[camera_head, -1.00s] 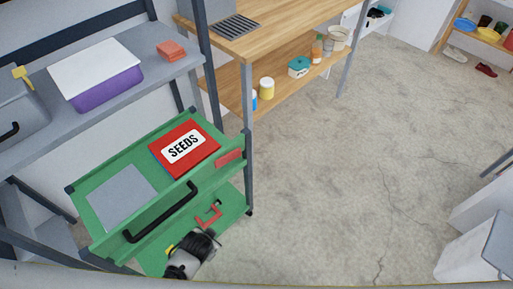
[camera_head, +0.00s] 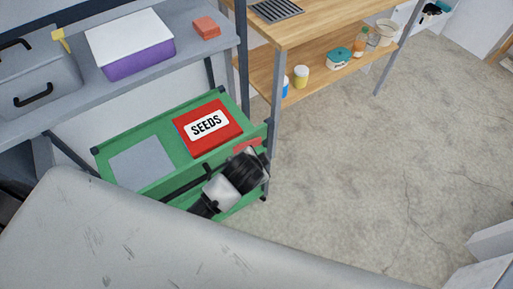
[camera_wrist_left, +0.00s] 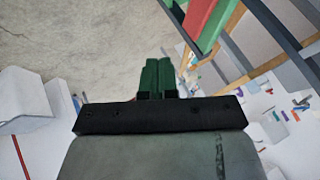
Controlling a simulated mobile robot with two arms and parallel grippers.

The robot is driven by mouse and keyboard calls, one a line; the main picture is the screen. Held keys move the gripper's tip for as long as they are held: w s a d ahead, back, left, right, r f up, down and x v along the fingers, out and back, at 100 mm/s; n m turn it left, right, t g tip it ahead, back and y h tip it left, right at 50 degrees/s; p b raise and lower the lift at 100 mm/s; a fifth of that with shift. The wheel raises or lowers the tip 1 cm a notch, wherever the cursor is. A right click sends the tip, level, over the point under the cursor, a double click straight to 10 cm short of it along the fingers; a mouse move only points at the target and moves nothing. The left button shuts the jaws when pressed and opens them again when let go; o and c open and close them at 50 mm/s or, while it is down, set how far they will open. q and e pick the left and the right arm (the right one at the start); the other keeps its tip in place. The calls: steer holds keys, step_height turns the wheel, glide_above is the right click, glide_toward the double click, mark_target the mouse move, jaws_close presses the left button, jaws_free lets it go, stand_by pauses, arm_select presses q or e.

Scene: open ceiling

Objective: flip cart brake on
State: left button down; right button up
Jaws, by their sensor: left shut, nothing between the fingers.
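The green cart (camera_head: 118,151) stands under the grey shelf, with a black push handle (camera_head: 186,182) along its near side. A red piece (camera_head: 247,146), which looks like the brake, sits on the cart's right end by the near rim; I cannot tell its position. My left gripper (camera_head: 247,170) is just below and in front of this red piece and overlaps the handle's right end. Whether it touches is not clear. In the left wrist view its green fingers (camera_wrist_left: 158,78) are together and empty. The cart's green and red edge (camera_wrist_left: 207,22) shows at the upper right there. My right gripper is out of view.
A red SEEDS box (camera_head: 207,137) and a grey panel (camera_head: 142,163) lie on the cart. A wooden bench (camera_head: 318,18) stands behind on the right, its metal leg (camera_head: 277,120) close to the cart's right end. The floor (camera_head: 370,180) to the right is clear.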

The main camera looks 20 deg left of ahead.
mark_target(256, 143)
arm_select(q)
steer(key=w+a+f, duration=0.3)
steer(key=w+f, duration=0.4)
steer(key=w, duration=0.2)
steer(key=shift+f, duration=0.35)
steer(key=shift+w+r+n+y, duration=0.2)
steer(key=shift+w+n+y, duration=0.3)
steer(key=shift+n, duration=0.3)
steer(key=shift+w+f+n+y+p, duration=0.1)
steer(key=shift+w+n+y+p, duration=0.1)
steer(key=shift+n+y+p, duration=0.45)
steer(key=shift+w+a+n+g, duration=0.15)
steer(key=shift+n+g, duration=0.15)
steer(key=shift+n, duration=0.15)
steer(key=shift+a, duration=0.1)
steer(key=shift+w, duration=0.1)
